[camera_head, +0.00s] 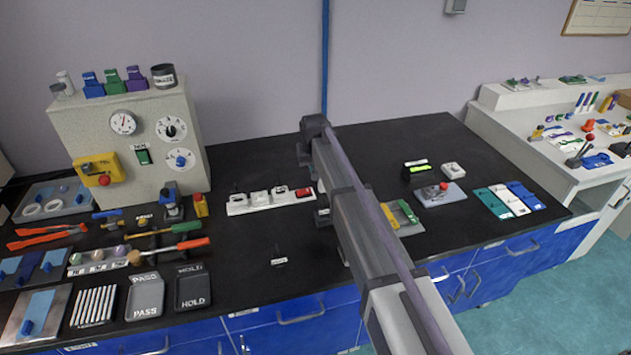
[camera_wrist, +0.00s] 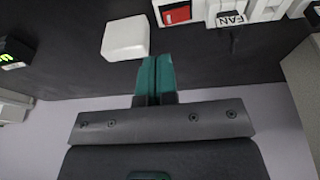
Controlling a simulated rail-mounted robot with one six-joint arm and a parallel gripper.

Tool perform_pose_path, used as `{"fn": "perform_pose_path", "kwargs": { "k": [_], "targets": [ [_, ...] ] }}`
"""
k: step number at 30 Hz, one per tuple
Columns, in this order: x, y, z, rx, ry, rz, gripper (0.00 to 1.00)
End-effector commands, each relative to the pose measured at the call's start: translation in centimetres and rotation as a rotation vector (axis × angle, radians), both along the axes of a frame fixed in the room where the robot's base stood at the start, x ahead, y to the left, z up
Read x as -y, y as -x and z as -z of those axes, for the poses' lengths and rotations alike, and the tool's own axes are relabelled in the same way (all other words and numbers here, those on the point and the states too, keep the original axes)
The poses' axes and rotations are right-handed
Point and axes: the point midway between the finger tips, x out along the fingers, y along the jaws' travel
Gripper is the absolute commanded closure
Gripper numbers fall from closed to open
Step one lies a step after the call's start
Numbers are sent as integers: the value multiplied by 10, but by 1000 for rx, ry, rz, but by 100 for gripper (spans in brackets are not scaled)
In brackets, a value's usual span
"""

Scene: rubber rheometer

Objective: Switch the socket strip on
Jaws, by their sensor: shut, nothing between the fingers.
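The white socket strip (camera_head: 270,201) lies on the black bench, left of my arm in the head view, with several sockets and a red switch (camera_head: 303,192) at its right end. In the wrist view, the strip (camera_wrist: 207,12) is at the top right edge, with the red switch (camera_wrist: 177,14) near its end and a FAN label (camera_wrist: 230,18) beside it. My gripper (camera_wrist: 155,60) has teal fingers pressed together, empty. In the wrist picture the fingertips are below and left of the switch, apart from it. I cannot tell the switch's position.
A white block (camera_wrist: 126,38) is just left of the fingertips in the wrist view. A cabinet with gauges (camera_head: 135,140) stands at the left. Trays and tools crowd the left bench. A small label (camera_head: 279,262) lies on clear bench in front of the strip.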

Motion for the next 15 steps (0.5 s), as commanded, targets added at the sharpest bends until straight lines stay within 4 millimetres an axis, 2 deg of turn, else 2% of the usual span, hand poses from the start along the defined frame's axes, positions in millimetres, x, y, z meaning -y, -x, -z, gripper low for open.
{"fn": "perform_pose_path", "kwargs": {
  "k": [1, 3, 15],
  "targets": [
    [-16, -19, -5, 12, -1, -12, 100],
    [-26, -30, -6, 23, -4, -21, 100],
    [-29, -32, -3, 29, -4, -25, 100]
  ]
}}
